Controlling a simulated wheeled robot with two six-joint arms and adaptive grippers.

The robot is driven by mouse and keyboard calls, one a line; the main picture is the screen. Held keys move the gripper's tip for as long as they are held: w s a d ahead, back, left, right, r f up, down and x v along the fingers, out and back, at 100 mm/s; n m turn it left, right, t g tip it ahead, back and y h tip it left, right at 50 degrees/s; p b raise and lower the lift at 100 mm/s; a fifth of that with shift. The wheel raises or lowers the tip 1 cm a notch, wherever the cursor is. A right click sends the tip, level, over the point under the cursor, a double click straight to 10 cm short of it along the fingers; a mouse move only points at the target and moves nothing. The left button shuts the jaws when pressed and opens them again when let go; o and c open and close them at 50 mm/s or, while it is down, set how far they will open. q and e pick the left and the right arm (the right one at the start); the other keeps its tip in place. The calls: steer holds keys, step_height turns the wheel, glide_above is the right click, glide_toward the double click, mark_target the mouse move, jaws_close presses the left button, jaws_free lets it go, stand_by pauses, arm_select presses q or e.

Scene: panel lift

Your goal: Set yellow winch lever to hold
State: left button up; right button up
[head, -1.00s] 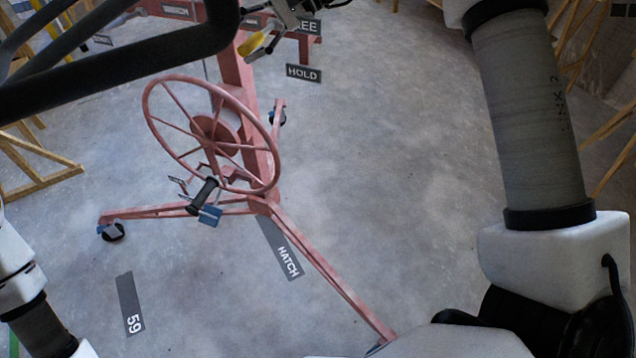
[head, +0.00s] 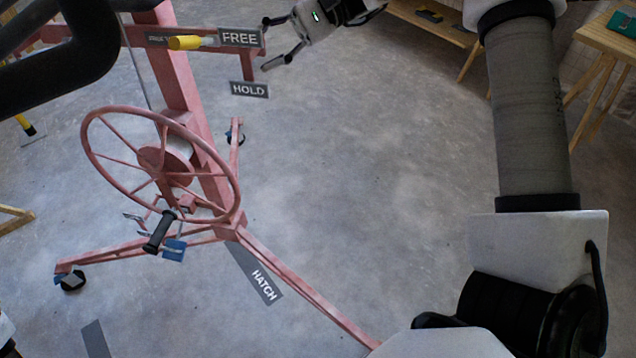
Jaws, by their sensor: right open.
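The yellow winch lever (head: 185,42) is on the red lift in the head view, at upper left. It lies nearly level, its grip just left of the FREE label (head: 240,38) and at about that label's height. The HOLD label (head: 249,89) sits lower, below the FREE label. My right gripper (head: 267,43) is open and empty, to the right of the lever and close to the FREE label. Its fingers point left, apart from the lever in the picture. My left gripper is not in view.
The red lift has a large handwheel (head: 160,165) with a black crank grip (head: 160,231) and splayed legs on casters. A HATCH label (head: 262,284) lies by one leg. A black bar (head: 60,65) crosses the upper left. The concrete floor (head: 370,170) in the middle is clear.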

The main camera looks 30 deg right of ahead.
steer(key=s+f+g+h, duration=0.1)
steer(key=s+f+h, duration=0.2)
steer(key=f, duration=0.8)
steer(key=s+a+f+h+p, duration=0.1)
steer(key=s+f+h, duration=0.3)
steer(key=f, duration=0.8)
steer(key=s+a+f+g+h+p, duration=0.1)
steer(key=s+f+h, duration=0.3)
steer(key=f, duration=0.7)
steer(key=s, duration=0.2)
steer(key=shift+s+f+g, duration=0.3)
steer(key=shift+s+f, duration=0.05)
steer(key=shift+f, duration=0.05)
